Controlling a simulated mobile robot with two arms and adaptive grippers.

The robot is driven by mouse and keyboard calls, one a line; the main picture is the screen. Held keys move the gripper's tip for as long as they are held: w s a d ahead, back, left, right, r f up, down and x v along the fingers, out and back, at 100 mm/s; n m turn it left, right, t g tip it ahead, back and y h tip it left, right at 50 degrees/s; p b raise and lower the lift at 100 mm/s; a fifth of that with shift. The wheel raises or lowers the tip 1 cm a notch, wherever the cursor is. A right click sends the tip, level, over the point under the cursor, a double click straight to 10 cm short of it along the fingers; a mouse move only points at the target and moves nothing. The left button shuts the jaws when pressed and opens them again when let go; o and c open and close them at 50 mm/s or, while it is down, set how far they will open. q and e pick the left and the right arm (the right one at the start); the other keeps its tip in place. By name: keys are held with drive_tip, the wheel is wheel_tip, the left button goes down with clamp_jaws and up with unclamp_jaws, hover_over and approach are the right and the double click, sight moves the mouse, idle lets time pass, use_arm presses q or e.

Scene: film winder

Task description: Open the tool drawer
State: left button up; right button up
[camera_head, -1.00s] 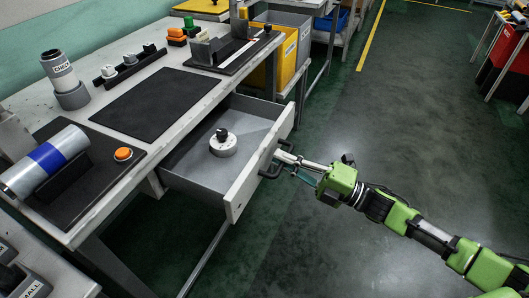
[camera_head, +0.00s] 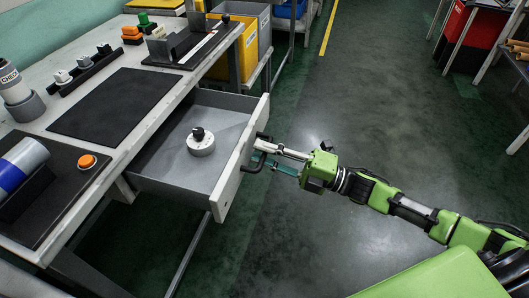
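The tool drawer (camera_head: 177,178) is pulled out from under the workbench, with its grey inside showing. A round white piece with a black knob (camera_head: 200,143) lies in it. The drawer's white front panel (camera_head: 240,165) carries a dark bar handle (camera_head: 254,163). My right gripper (camera_head: 264,156) is at this handle, its fingers around or against it; the small gap hides whether they are closed on it. My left gripper is not in view.
The workbench (camera_head: 100,150) holds a black mat (camera_head: 117,102), an orange button (camera_head: 87,161), a blue-banded roll (camera_head: 22,165) and several small fixtures. A yellow bin (camera_head: 232,57) stands behind. The floor right of the drawer is clear.

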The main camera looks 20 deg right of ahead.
drive_tip(key=v, duration=1.2)
idle(0.3)
